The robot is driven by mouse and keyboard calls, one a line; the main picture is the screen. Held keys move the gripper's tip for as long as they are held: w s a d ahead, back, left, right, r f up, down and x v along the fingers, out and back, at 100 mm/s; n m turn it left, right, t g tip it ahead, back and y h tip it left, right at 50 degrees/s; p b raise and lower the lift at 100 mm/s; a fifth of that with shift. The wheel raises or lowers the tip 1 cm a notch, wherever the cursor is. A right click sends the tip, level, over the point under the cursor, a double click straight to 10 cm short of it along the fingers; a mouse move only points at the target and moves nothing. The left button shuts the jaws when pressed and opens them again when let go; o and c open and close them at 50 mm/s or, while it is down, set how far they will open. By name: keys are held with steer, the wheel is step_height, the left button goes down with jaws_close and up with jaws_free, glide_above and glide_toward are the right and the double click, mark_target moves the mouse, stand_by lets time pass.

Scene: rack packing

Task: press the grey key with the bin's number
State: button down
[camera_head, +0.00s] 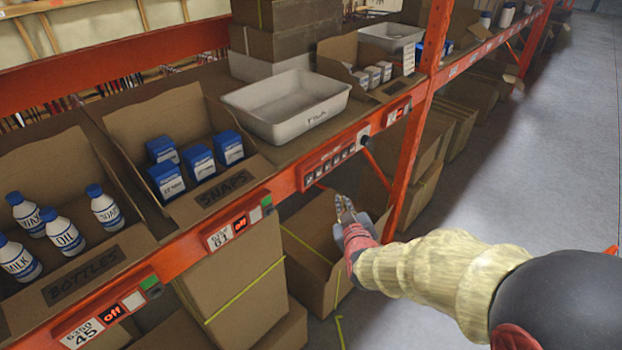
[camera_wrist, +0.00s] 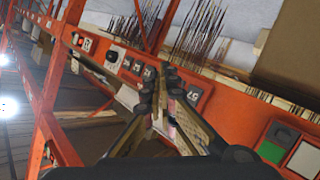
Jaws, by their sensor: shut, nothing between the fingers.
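The key panel (camera_head: 331,160) is a row of several small grey keys on the orange shelf rail, below the white tub. It also shows in the wrist view, with one key (camera_wrist: 194,94) just right of my fingertips and others to their left. The marks on the keys are too small to read surely. My gripper (camera_head: 345,203) is shut and empty, below the panel in the head view. In the wrist view my gripper (camera_wrist: 161,76) overlaps the key row and hides part of it. I cannot tell whether it touches a key.
The white tub (camera_head: 287,130) stands on the shelf above the panel. The SNAPS bin (camera_head: 225,194) and BOTTLES bin (camera_head: 85,275) are to the left, with rail labels 61 (camera_head: 219,238) and 45 (camera_head: 83,334). An orange upright (camera_head: 412,150) stands right of the panel. The aisle floor is clear.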

mark_target(309, 180)
steer(key=shift+a, duration=0.1)
stand_by(0.3)
steer(key=w+a+p, duration=0.1)
steer(key=w+a, duration=0.4)
steer(key=a, duration=0.1)
steer(key=shift+w+a, duration=0.2)
steer(key=shift+a, duration=0.2)
steer(key=shift+a, duration=0.1)
stand_by(1.3)
steer(key=shift+w+a, duration=0.2)
steer(key=shift+w, duration=0.05)
steer(key=shift+w+a, duration=0.25)
steer(key=shift+a, duration=0.1)
stand_by(0.9)
stand_by(0.4)
steer(key=shift+s+d, duration=0.55)
steer(key=shift+d, duration=0.1)
